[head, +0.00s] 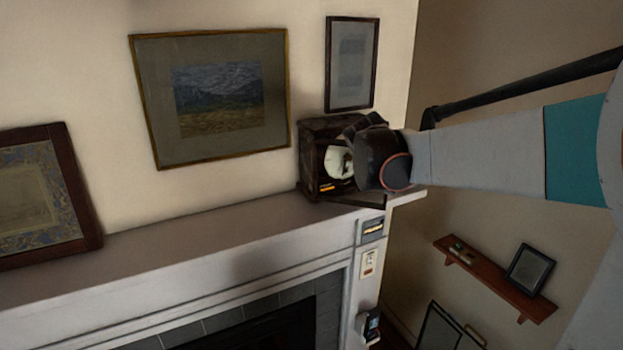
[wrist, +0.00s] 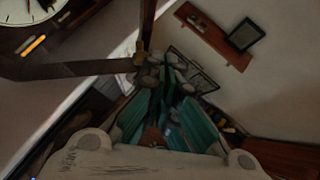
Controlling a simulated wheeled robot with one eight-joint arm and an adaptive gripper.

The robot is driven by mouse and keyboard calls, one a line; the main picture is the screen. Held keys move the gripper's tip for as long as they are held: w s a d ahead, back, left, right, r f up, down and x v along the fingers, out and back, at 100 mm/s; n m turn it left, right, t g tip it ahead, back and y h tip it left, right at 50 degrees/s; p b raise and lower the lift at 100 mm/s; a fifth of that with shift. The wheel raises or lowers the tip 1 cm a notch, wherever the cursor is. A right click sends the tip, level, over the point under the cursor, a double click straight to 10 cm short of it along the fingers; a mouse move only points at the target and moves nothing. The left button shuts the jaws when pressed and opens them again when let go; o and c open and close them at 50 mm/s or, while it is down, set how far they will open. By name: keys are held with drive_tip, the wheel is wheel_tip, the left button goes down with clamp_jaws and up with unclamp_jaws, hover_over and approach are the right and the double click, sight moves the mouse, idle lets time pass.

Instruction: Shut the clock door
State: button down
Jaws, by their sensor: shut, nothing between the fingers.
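The dark wooden clock (head: 312,187) stands at the right end of the mantel, its pale face partly showing. Its face also shows at the top left corner of the wrist view (wrist: 22,10). The clock door (head: 373,200) appears open, swung out on the right; my gripper hides most of it in the head view. In the wrist view a dark door frame bar (wrist: 75,69) runs from the left edge to near my fingertips. My gripper (wrist: 165,77) is shut and empty, close by the door frame; I cannot tell whether they touch.
Framed pictures (head: 222,95) hang on the wall behind, one (head: 352,62) just above the clock. A small wooden shelf (head: 490,275) with a dark frame (head: 530,268) is lower right.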

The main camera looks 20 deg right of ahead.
drive_tip(key=w+d+b, duration=0.2)
drive_tip(key=w+d, duration=0.8)
drive_tip(key=w, duration=0.2)
drive_tip(key=shift+w+d, duration=0.25)
drive_tip(key=shift+w, duration=0.05)
